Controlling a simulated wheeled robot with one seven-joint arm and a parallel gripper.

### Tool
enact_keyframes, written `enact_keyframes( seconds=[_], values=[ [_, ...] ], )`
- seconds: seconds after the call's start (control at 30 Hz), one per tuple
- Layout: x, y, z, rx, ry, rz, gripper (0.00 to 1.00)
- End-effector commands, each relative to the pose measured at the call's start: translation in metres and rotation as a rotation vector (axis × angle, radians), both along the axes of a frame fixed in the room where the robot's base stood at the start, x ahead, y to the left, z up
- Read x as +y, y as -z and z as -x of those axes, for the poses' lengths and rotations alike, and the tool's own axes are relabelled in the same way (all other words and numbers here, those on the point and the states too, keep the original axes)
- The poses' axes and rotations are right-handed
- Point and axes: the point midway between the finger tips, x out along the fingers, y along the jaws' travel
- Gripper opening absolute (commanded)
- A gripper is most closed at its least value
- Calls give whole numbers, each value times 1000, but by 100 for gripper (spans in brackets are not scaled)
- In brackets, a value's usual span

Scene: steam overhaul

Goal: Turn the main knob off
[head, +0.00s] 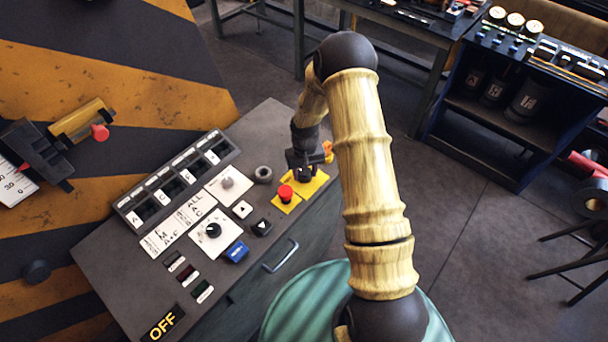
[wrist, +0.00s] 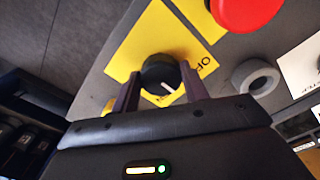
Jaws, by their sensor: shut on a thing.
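The main knob (wrist: 160,76) is black and round with a white pointer line, on a yellow plate (wrist: 140,42) in the wrist view. The pointer line slants to the lower right. A partly hidden label reading "OF…" is printed right of the knob. My gripper (wrist: 160,86) has one finger on each side of the knob and is shut on it. In the head view my gripper (head: 303,164) is over the yellow plate (head: 312,186) at the panel's right end and hides the knob.
A red push button (head: 285,192) sits close beside the gripper, with a grey ring (head: 263,174) nearby. The grey console (head: 120,255) also carries a selector dial (head: 213,230), a blue switch (head: 237,252) and a lit OFF sign (head: 163,323). A handle (head: 281,256) juts from its front.

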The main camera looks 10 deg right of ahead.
Motion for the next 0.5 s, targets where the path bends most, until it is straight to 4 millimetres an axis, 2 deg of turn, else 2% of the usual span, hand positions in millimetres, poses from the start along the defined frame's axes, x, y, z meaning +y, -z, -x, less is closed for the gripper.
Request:
enact_keyframes(
  seconds=[0.5],
  values=[
    [-2, 1, 0, 0, -490, 0, 22]
  ],
)
